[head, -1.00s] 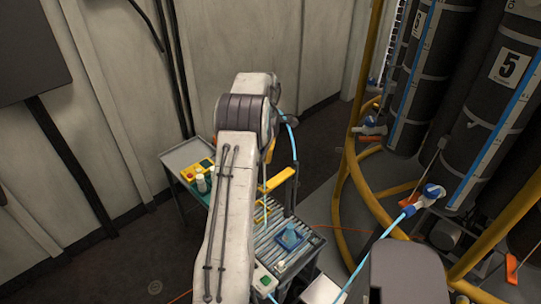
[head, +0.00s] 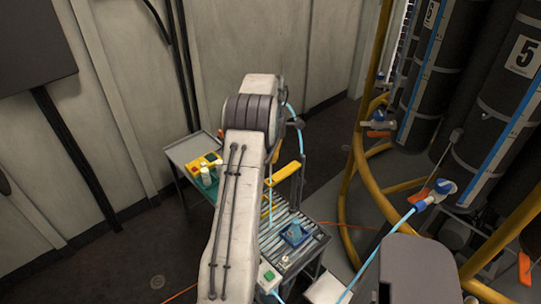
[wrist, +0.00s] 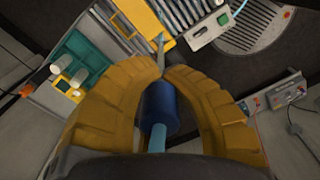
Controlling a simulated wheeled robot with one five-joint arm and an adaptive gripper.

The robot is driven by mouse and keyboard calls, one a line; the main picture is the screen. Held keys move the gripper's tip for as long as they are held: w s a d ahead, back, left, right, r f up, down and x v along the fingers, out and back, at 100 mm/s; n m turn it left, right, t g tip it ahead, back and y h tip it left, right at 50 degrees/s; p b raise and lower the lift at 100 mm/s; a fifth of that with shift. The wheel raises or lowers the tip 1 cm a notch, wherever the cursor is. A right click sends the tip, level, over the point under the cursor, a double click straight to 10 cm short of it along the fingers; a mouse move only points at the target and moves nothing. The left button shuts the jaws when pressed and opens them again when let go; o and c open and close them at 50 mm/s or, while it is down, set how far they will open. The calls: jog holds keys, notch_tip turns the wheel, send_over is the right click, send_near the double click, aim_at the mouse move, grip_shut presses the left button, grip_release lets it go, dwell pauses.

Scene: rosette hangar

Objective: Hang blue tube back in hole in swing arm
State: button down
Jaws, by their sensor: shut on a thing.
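My gripper (wrist: 160,80) has its two yellow fingers shut around a blue sleeve of the blue tube (wrist: 160,108). A light blue length runs from the sleeve toward the camera, and a thin grey tip points past the fingertips. The tip overlaps the yellow swing arm (wrist: 135,18) in the wrist view; I cannot tell whether they touch. The hole is not clear to see. In the head view the yellow swing arm (head: 286,176) stands over the roller table, partly behind my arm. A light blue bend of the tube (head: 291,106) shows beside my arm; my gripper is hidden there.
A side table (head: 185,150) holds a yellow box and pale bottles. The roller table (head: 306,222) carries a blue block (head: 294,233). A box with a green button (head: 268,276) is at its near end. Yellow rails (head: 362,180) and black cylinders (head: 500,110) stand right. Floor at left is clear.

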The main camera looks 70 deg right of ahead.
jog(key=shift+f, duration=0.4)
dwell(0.4)
jog(key=shift+f+b, duration=0.65)
jog(key=shift+f, duration=0.05)
jog(key=shift+f, duration=0.2)
jog(key=shift+f+b, duration=1.45)
jog(key=shift+f, duration=0.65)
jog(key=shift+f, duration=0.25)
jog(key=shift+f+b, duration=1)
jog(key=shift+f, duration=0.3)
jog(key=shift+f, duration=0.1)
